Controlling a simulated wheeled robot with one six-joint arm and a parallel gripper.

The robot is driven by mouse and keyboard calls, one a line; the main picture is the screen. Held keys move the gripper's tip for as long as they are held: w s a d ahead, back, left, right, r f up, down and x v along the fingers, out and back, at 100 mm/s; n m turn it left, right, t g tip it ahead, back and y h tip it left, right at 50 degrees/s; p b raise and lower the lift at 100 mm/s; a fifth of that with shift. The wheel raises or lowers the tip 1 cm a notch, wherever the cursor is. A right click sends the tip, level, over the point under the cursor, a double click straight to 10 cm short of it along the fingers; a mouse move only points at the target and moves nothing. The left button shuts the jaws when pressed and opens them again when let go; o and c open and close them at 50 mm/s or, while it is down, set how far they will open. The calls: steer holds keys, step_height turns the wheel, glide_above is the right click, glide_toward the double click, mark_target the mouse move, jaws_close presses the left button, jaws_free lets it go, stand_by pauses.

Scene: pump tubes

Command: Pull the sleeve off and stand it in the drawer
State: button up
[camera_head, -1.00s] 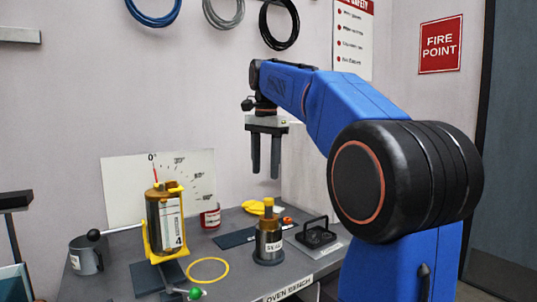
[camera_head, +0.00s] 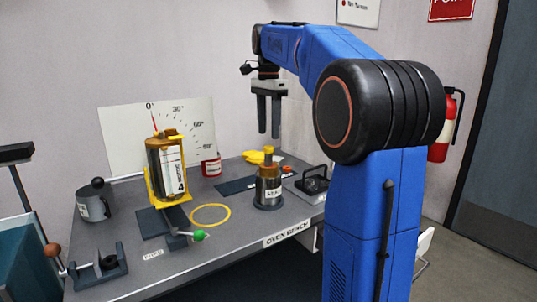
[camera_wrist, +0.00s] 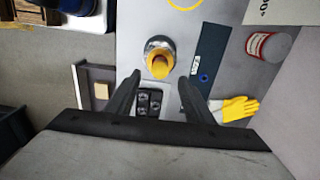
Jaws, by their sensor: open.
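An upright cylinder (camera_head: 268,188) with a yellow top, an amber upper part and a labelled metal lower part stands on a dark round base on the bench. I take it to hold the sleeve; where the sleeve begins and ends is unclear. It also shows from above in the wrist view (camera_wrist: 159,60). My gripper (camera_head: 268,132) is open and empty, pointing down above the bench near the cylinder, apart from it. In the wrist view its fingers (camera_wrist: 160,90) are spread, with the cylinder just beyond their tips. An open drawer (camera_wrist: 80,88) seems to show left of the bench edge.
An amber cylinder (camera_head: 168,168) in a yellow frame stands left on the bench, near a yellow ring (camera_head: 211,213) and a green-knobbed lever (camera_head: 199,235). A red can (camera_head: 211,167), yellow gloves (camera_head: 257,157) and a black-framed fixture (camera_head: 312,183) surround the upright cylinder.

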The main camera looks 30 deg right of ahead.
mark_target(268, 147)
step_height(268, 147, down, 9)
steer(key=shift+f, duration=0.2)
stand_by(0.3)
jaws_close()
steer(key=shift+r, duration=0.65)
stand_by(1.0)
steer(key=shift+r, duration=2.25)
